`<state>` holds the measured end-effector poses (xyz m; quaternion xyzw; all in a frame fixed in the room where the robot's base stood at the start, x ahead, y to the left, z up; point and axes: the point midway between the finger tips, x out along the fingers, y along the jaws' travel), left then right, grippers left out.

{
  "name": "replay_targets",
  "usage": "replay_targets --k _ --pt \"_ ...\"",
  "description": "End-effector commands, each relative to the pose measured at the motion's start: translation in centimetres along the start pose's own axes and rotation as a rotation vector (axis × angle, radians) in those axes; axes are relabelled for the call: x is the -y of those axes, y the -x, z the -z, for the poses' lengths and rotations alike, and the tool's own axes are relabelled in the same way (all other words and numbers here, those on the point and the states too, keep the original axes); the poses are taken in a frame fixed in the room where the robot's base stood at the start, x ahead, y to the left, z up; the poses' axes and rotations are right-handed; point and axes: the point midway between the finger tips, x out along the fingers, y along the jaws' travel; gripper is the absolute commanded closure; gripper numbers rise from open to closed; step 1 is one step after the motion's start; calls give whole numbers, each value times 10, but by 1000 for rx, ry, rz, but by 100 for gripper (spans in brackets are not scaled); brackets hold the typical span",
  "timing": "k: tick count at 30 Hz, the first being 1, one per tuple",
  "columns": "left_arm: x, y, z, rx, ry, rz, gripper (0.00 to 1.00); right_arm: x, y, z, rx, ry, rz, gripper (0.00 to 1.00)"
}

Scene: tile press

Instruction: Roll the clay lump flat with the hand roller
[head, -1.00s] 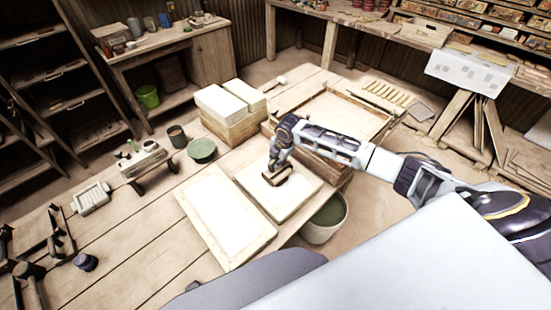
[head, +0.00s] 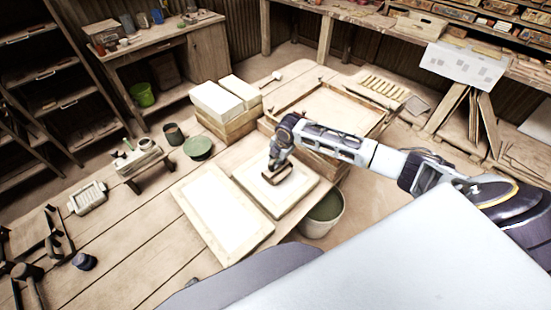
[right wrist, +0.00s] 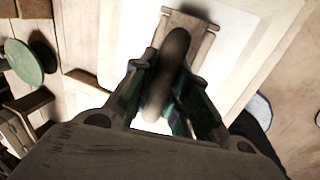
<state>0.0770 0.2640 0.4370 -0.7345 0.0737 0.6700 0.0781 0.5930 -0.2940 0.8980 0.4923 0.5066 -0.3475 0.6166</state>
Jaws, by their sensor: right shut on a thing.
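My right gripper (head: 274,166) is over the right-hand white-topped board (head: 300,190) on the table. It points down and is shut on the hand roller (head: 277,177), a brown wooden tool. In the right wrist view, the roller's dark rounded handle (right wrist: 172,65) sits between the two green-grey fingers, with a wooden end piece (right wrist: 185,35) beyond it. The roller is at or just above the board's white surface; I cannot tell whether it touches. No clay lump can be made out; the roller and gripper cover the middle of the board. My left gripper is not in view.
A second white-topped board (head: 222,215) lies beside it on the left. White blocks (head: 215,102) on a wooden base stand behind, with a green round dish (head: 198,147). A bucket (head: 322,215) stands at the right table edge.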

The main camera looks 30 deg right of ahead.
Motion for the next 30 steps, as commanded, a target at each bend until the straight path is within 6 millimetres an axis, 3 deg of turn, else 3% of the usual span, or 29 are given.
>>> replay_targets --k 17,30 --pt "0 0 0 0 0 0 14 7 1 0 0 -1 -2 100" --pt "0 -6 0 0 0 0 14 -4 -8 0 0 -1 -2 100"
